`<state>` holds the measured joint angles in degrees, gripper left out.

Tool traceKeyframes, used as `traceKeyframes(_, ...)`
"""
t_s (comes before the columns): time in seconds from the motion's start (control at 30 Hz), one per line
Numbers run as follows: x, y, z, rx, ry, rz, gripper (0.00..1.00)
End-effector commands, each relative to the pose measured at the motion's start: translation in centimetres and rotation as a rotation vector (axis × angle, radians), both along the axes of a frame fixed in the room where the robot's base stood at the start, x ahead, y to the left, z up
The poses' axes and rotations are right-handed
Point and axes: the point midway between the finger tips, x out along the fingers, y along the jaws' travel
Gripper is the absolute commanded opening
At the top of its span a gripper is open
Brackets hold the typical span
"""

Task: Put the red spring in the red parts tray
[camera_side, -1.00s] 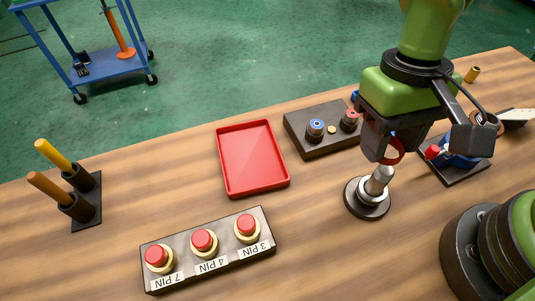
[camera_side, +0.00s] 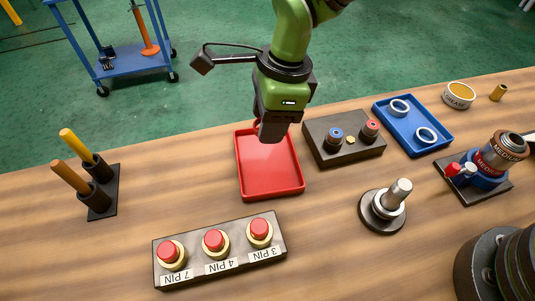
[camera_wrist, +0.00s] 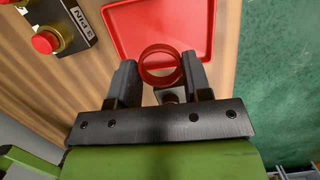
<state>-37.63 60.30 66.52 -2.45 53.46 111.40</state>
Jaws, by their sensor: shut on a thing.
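The red spring (camera_wrist: 160,81) shows in the wrist view as a red ring between my two fingertips. My gripper (camera_wrist: 159,63) is shut on it. In the side view my gripper (camera_side: 271,133) points down above the far end of the red parts tray (camera_side: 272,184). Its body hides most of the spring there. The tray is a shallow rectangle with a raised rim, and its visible floor is empty. The tray also fills the upper middle of the wrist view (camera_wrist: 120,28), behind the spring.
A button box (camera_side: 219,250) lies in front of the tray. A dark block with knobs (camera_side: 345,147) stands close on its right, then a blue tray (camera_side: 420,147) with rings. A post on a round base (camera_side: 385,218) stands right, and handled tools in a holder (camera_side: 100,195) left.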

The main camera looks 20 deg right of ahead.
Motion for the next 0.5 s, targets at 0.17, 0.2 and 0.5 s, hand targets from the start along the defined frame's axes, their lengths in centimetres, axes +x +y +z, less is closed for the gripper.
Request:
traceKeyframes(0.17,-0.1,-0.1,-3.4,-0.003,0.004,-0.001,0.16)
traceKeyframes(0.2,-0.1,-0.1,-3.8,-0.002,0.001,-0.001,0.16)
traceKeyframes(0.5,-0.1,0.0,-7.7,-0.001,0.002,0.000,0.16)
